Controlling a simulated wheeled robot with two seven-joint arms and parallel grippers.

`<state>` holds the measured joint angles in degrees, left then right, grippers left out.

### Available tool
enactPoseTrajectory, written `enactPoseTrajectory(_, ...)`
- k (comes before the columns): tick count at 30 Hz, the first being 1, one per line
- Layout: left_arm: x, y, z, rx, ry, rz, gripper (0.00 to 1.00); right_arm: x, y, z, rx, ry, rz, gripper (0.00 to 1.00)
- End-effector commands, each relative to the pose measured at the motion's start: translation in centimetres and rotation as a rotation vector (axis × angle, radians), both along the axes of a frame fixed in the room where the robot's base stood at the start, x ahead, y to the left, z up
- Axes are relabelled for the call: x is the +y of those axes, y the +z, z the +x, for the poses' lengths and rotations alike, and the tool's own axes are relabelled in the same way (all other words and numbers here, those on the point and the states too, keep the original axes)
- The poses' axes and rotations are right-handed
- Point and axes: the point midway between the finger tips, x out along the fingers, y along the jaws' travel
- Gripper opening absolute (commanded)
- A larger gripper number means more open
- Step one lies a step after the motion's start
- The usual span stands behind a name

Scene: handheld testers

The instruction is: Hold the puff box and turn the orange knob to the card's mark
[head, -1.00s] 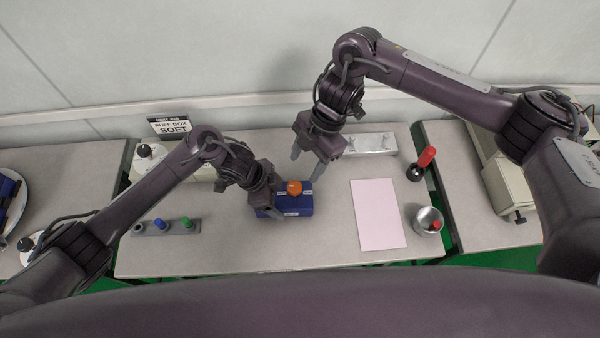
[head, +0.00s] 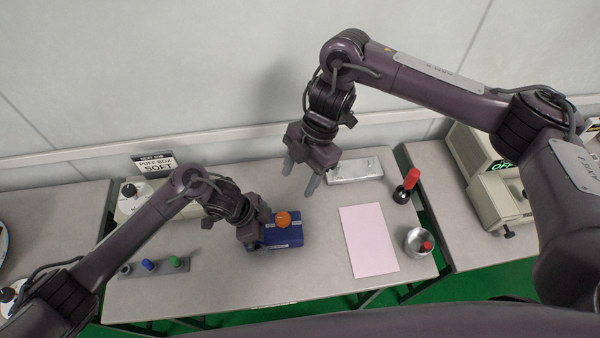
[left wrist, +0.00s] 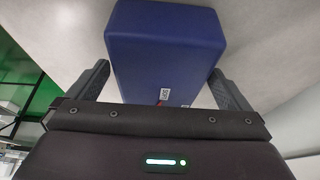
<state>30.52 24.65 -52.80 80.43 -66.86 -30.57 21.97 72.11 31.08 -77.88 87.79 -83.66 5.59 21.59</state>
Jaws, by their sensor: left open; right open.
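The puff box (head: 287,236) is a dark blue block on the middle table, with an orange knob (head: 283,218) on top and small white labels. My left gripper (head: 262,241) is open at the box's left end. In the left wrist view the box (left wrist: 166,50) reaches between the two open fingers of the left gripper (left wrist: 160,92). My right gripper (head: 299,180) is open and empty, above and behind the box. The card (head: 154,164) stands at the back left and reads "PUFF BOX SOFT". The knob's pointer is too small to read.
A pink sheet (head: 368,241) lies right of the box. Beyond it are a metal cup (head: 419,242) and a red-handled tool (head: 408,185). A silver plate (head: 355,170) lies at the back. A grey strip with coloured pegs (head: 154,267) lies at the left. The front middle is clear.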

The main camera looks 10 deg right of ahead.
Motion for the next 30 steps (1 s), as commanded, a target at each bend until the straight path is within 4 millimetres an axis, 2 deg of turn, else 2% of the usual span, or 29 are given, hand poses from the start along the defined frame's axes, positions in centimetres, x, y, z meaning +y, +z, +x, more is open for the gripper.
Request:
enactPoseTrajectory(4, 0.2, 0.5, 0.1, -0.002, 0.001, 0.000, 1.00, 0.0, 0.0, 0.0, 0.000, 0.000, 0.000, 0.55)
enactPoseTrajectory(7, 0.7, 1.7, 0.2, -0.003, 0.000, -0.001, 1.00, 0.0, 0.0, 0.0, 0.000, 0.000, 0.000, 0.55)
enactPoseTrajectory(15, 2.9, 7.0, 0.3, -0.006, -0.002, -0.001, 1.00, 0.0, 0.0, 0.0, 0.000, 0.000, 0.000, 0.55)
enactPoseTrajectory(21, 4.2, 9.9, 0.3, -0.005, -0.001, 0.002, 1.00, 0.0, 0.0, 0.0, 0.000, 0.000, 0.000, 0.55)
enactPoseTrajectory(30, 4.6, 11.1, 0.1, 0.001, 0.001, 0.000, 1.00, 0.0, 0.0, 0.0, 0.000, 0.000, 0.000, 0.55)
